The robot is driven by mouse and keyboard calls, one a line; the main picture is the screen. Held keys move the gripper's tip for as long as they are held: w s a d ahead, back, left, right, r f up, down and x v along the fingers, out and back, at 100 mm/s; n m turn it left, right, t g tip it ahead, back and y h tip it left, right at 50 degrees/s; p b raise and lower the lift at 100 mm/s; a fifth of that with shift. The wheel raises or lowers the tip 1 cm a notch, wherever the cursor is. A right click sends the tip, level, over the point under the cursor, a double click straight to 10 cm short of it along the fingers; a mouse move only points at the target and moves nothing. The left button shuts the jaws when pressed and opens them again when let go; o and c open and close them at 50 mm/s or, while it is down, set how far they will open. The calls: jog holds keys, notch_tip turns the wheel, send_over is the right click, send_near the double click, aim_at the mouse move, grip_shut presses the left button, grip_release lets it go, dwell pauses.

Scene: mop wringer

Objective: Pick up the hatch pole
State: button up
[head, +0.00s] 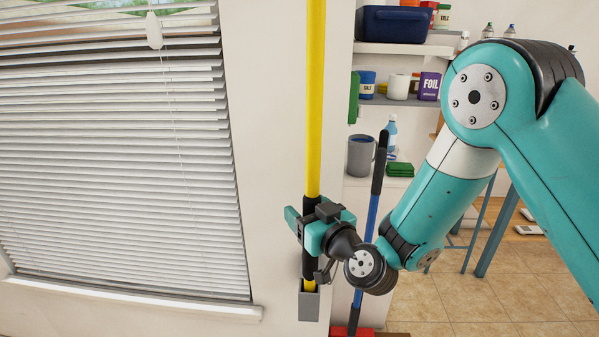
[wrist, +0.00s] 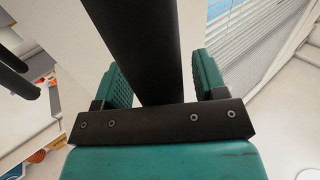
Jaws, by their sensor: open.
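The hatch pole (head: 315,90) is yellow with a black grip section low down. It stands upright against the white wall, its lower end in a grey holder (head: 308,305). My gripper (head: 308,222) is at the black grip section. In the wrist view, the black grip (wrist: 143,50) runs between the two teal fingers of my gripper (wrist: 160,80), which are open on either side of it, with a visible gap at the right finger. My gripper hides part of the pole in the head view.
A blue pole with a black grip (head: 379,165) stands just right of the hatch pole. Shelves (head: 405,48) with jars, a mug (head: 360,155) and a blue bin (head: 393,24) are behind it. A window with blinds (head: 110,150) is at left. Tiled floor (head: 520,285) is open at lower right.

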aim_at(308, 111)
jog(key=shift+c, duration=0.6)
jog(key=shift+a, duration=0.1)
jog(key=c, duration=1)
jog(key=shift+o, duration=0.2)
notch_tip(308, 111, up, 20)
jog(key=p, duration=1.8)
